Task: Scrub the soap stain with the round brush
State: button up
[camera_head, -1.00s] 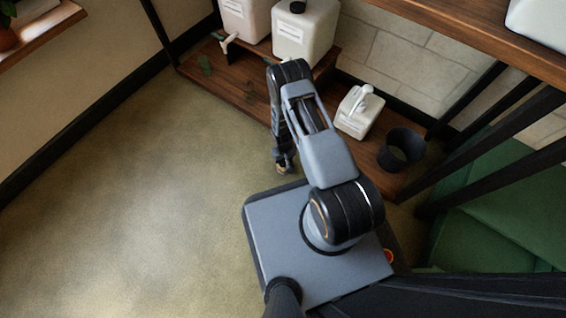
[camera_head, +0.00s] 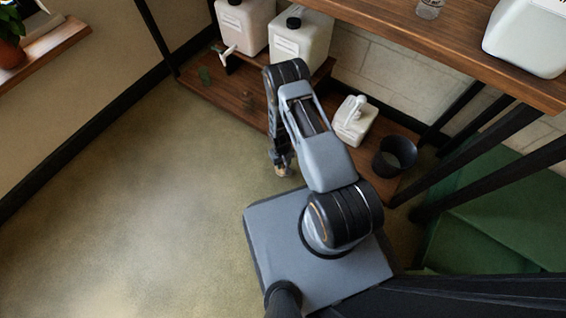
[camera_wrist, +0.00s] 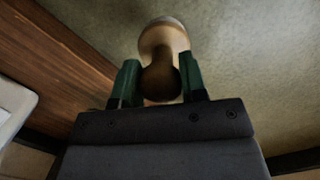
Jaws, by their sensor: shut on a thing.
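My gripper (camera_wrist: 160,79) has green fingertips and is shut on the round brush (camera_wrist: 162,42). The brush has a rounded tan wooden body with a pale far end, and its near knob sits between the fingers. In the head view my gripper (camera_head: 281,162) hangs low beside my base, near the front edge of the lower shelf, with a small tan bit of the brush (camera_head: 283,172) showing below it. The floor (camera_head: 150,215) has soft pale patches at the lower left; I cannot tell whether one is the soap stain.
An upper wooden shelf (camera_head: 440,45) and black posts stand at the right, by a green surface (camera_head: 500,205). The floor at left is clear.

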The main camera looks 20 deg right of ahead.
jog(key=shift+r, duration=0.1)
jog(key=shift+r+p, duration=1.05)
jog(key=shift+r, duration=0.4)
